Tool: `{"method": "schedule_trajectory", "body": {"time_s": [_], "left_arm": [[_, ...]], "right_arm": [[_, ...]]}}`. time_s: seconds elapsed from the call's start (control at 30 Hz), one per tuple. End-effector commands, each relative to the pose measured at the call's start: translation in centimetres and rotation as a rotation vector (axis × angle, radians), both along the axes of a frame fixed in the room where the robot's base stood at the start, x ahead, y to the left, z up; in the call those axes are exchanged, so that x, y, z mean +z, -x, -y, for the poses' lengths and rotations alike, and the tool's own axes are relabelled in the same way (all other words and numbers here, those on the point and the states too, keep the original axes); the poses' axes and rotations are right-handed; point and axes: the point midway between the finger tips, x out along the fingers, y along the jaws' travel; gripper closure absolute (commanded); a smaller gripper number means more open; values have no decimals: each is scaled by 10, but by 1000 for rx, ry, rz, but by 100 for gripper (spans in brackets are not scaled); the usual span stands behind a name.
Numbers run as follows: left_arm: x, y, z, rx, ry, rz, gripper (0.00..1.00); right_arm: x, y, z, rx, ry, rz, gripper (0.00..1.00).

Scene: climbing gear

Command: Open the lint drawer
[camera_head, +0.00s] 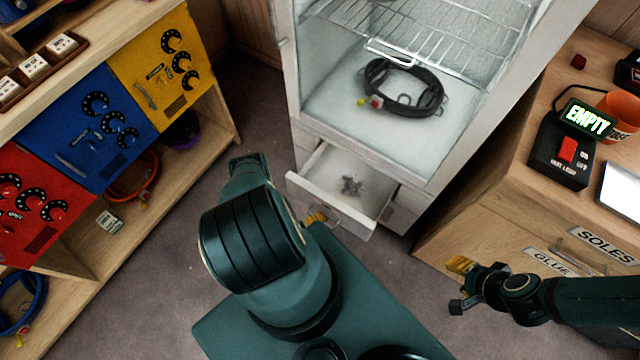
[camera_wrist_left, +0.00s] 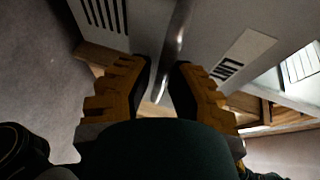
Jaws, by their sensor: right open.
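The lint drawer (camera_head: 333,181) is at the foot of the white cabinet. It is pulled out, with a small clump of grey lint (camera_head: 352,186) on its floor. My left gripper (camera_head: 315,217) is at the drawer's front, partly hidden behind my own arm in the head view. My right gripper (camera_head: 460,279) is open and empty, in front of the wooden counter on the right.
A wooden shelf (camera_head: 215,110) with red, blue and yellow panels is on the left. The wooden counter (camera_head: 470,215) on the right has labelled drawers. Grey floor (camera_head: 160,270) is clear.

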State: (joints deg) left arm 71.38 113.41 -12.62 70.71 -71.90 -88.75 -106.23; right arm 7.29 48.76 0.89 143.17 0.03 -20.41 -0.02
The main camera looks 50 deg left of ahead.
Motion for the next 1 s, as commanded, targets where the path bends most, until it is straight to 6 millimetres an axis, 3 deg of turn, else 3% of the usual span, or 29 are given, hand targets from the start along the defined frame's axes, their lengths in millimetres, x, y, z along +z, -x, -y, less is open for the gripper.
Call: {"method": "schedule_trajectory", "body": {"time_s": [0.47,1.0], "left_arm": [[1,7,-3,3,-2,0,60],[19,100,-17,3,-1,-1,60]], "right_arm": [[0,0,0,0,0,0,53],[0,0,0,0,0,0,53]]}}
